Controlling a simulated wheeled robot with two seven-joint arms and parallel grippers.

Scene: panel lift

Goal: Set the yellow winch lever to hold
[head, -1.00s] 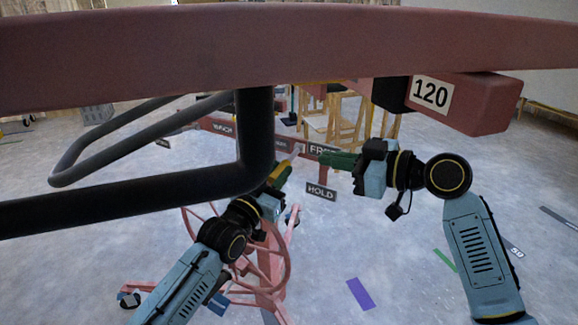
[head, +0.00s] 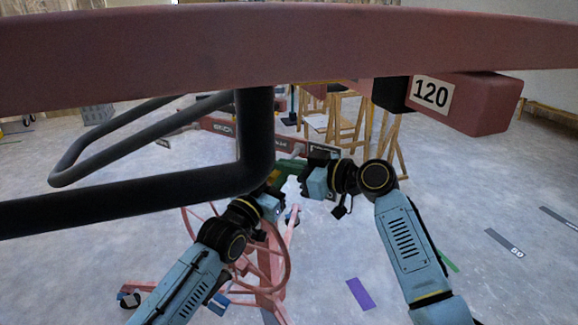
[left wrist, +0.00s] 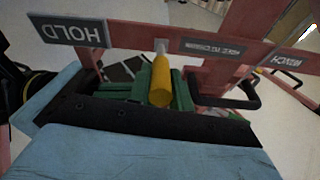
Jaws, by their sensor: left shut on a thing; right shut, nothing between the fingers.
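The yellow winch lever (left wrist: 161,82) stands between the green fingers of my left gripper (left wrist: 160,96) in the left wrist view. That gripper is shut on it. The HOLD plate (left wrist: 73,32) is upside down at the left of the left wrist view, on the same side as the right arm. The right arm hides it in the head view.
A large red beam (head: 280,45) crosses the top of the head view, with a block marked 120 (head: 432,93) at its right. A dark bent bar (head: 256,140) fills the left. Wooden trestles (head: 350,120) stand behind. The floor at right is mostly clear.

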